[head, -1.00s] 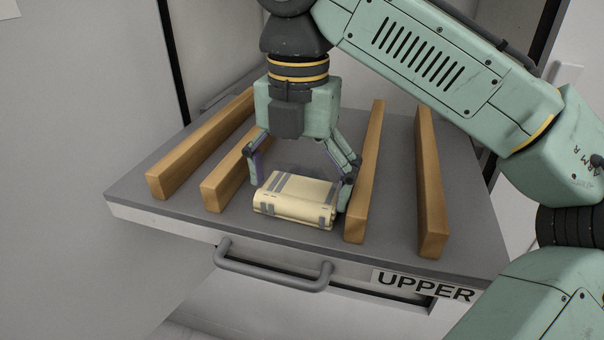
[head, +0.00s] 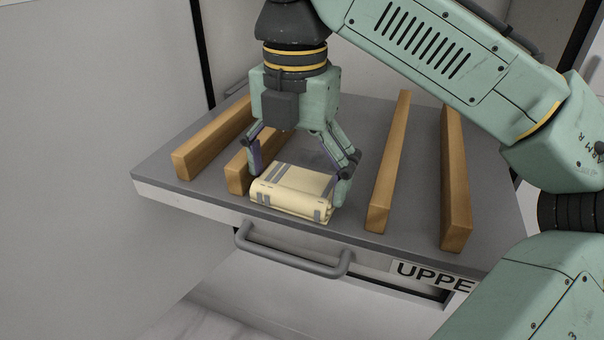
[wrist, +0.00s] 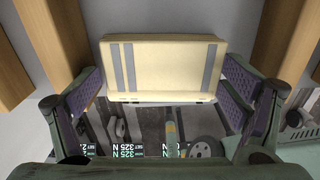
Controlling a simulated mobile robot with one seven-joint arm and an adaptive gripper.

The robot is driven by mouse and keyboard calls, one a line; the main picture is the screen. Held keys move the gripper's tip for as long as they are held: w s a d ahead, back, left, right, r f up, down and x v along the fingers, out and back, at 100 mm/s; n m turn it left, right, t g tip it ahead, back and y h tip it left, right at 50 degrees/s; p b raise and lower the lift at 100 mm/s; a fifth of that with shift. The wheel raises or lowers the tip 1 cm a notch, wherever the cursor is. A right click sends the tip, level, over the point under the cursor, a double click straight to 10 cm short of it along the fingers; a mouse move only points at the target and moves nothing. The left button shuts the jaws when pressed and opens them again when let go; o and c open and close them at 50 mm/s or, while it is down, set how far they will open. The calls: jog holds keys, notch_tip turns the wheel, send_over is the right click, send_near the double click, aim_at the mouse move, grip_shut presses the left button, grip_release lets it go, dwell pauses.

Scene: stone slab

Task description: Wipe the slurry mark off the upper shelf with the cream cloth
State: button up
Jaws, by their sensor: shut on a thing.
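The cream cloth (head: 290,187) is a folded pad with grey stripes. It lies low over the upper shelf (head: 345,222), between the two middle wooden bars and near the front edge. My gripper (head: 299,178) points down and is shut on the cloth, with one finger at each side. In the wrist view the cloth (wrist: 165,65) spans the space between the purple-lined fingers. I cannot tell how firmly the cloth touches the shelf. I cannot make out a slurry mark; the cloth and gripper hide part of the surface.
Several wooden bars run front to back: an outer left bar (head: 212,138), an inner left bar (head: 240,176) close beside the gripper, an inner right bar (head: 387,165) and an outer right bar (head: 455,185). A grey handle (head: 290,255) and a label (head: 433,277) are on the front.

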aim_at(313, 148)
jog(key=shift+w+d, duration=0.65)
jog(key=shift+w, duration=1.4)
jog(key=shift+w+d, duration=0.7)
jog(key=shift+w, duration=1.4)
jog(key=shift+w+d, duration=0.65)
jog(key=shift+w, duration=1.4)
jog(key=shift+f, duration=0.1)
jog(key=shift+s+a+r, duration=0.1)
jog(key=shift+s+a, duration=0.25)
jog(key=shift+s, duration=0.75)
jog(key=shift+s+a+r, duration=0.1)
jog(key=shift+s+a, duration=0.25)
jog(key=shift+s, duration=0.7)
jog(key=shift+s+a, duration=0.35)
jog(key=shift+s, duration=0.75)
jog(key=shift+s+a+f, duration=0.1)
jog(key=shift+s+a, duration=0.15)
jog(key=shift+s, duration=0.6)
jog(key=shift+s+a+f, duration=0.1)
jog(key=shift+s+a, duration=0.15)
jog(key=shift+s, duration=0.55)
jog(key=shift+s+a+r, duration=0.1)
jog(key=shift+s+a, duration=0.2)
jog(key=shift+s, duration=0.5)
jog(key=shift+s+a, duration=0.25)
jog(key=shift+s, duration=0.5)
jog(key=shift+r, duration=3.05)
